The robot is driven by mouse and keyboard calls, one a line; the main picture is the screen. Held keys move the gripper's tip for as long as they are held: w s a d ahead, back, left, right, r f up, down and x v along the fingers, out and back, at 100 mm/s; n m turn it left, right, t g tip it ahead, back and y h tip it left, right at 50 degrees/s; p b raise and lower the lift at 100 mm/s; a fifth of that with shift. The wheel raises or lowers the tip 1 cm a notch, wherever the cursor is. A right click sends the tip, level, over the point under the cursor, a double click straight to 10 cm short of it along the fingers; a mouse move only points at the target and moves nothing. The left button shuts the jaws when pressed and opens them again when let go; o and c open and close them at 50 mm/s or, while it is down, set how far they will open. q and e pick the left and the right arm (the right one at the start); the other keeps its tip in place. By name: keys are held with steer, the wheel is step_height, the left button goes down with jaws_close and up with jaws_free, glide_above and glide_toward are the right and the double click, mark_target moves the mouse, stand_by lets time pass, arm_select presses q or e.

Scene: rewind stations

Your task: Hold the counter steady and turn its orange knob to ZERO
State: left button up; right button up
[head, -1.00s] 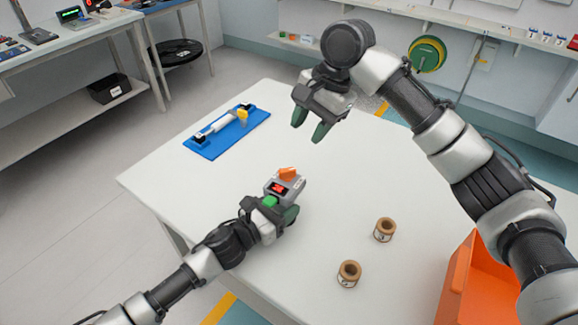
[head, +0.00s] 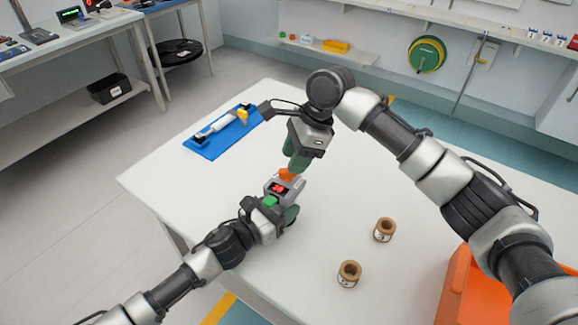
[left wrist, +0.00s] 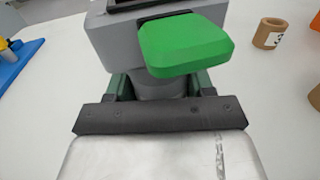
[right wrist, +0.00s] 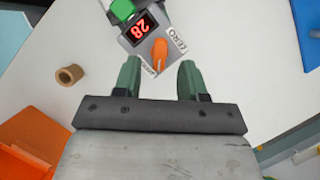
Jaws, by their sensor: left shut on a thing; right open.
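The grey counter (head: 291,187) stands on the white table. In the right wrist view its display (right wrist: 139,29) reads 28 in red, and its orange knob (right wrist: 159,54) sits beside the ZERO label (right wrist: 176,40). A green button (left wrist: 184,43) tops the counter in the left wrist view. My left gripper (head: 282,217) is shut on the counter's body. My right gripper (right wrist: 158,80) is open, its green fingers just short of the knob and apart from it.
Two brown spools (head: 384,230) (head: 349,273) stand on the table (head: 330,215) right of the counter. A blue board (head: 215,146) with a roller lies at the back left. An orange bin (head: 463,283) is at the lower right. The table between is clear.

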steer(key=shift+x, duration=1.7)
jaws_close()
